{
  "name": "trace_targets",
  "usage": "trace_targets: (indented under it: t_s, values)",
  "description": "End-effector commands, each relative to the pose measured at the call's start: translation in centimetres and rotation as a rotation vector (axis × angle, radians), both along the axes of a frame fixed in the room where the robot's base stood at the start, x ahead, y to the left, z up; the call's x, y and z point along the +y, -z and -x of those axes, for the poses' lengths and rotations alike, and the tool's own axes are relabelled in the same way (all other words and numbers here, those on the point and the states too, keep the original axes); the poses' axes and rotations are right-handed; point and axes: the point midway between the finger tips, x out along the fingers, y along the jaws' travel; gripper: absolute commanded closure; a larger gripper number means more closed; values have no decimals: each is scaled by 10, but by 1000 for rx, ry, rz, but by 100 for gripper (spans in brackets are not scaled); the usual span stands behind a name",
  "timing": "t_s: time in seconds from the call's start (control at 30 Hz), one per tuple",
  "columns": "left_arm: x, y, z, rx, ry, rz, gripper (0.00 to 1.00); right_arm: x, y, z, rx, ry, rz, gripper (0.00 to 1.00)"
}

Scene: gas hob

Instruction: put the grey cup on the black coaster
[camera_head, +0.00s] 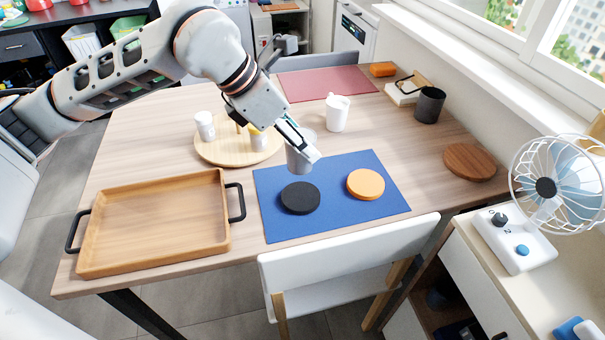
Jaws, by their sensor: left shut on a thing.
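The grey cup (296,164) is upright in my left gripper (306,146), which is shut on it. The gripper fingers and arm hide part of the cup. The black coaster (300,198) lies on the left part of the blue mat (335,216). In the picture the cup is just behind the coaster, over the mat's back edge. The coaster's top is bare. I cannot tell exactly how high the cup is held. My right gripper is not in view.
An orange coaster (366,184) lies right of the black one. A wooden tray (224,215) stands left of the mat. A white chair (345,250) stands at the front edge.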

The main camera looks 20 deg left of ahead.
Motion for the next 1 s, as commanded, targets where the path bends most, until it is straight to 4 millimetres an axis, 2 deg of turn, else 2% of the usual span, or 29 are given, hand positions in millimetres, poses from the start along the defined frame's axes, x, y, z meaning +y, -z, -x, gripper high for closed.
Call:
trace_targets:
  t_s: [0.03, 0.1, 0.2, 0.43, 0.67, 1.0]
  values:
    - [0, 17, 0, 7, 0, -1, 85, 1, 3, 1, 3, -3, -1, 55]
    - [0, 30, 0, 7, -1, 0, 85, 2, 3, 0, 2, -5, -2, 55]
    - [0, 42, 0, 3, -1, 0, 85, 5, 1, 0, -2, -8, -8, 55]
    - [0, 53, 0, 1, -1, 0, 85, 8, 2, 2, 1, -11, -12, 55]
    - [0, 88, 0, 6, -1, 0, 85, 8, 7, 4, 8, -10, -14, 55]
    - [0, 89, 0, -3, -1, 0, 85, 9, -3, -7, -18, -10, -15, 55]
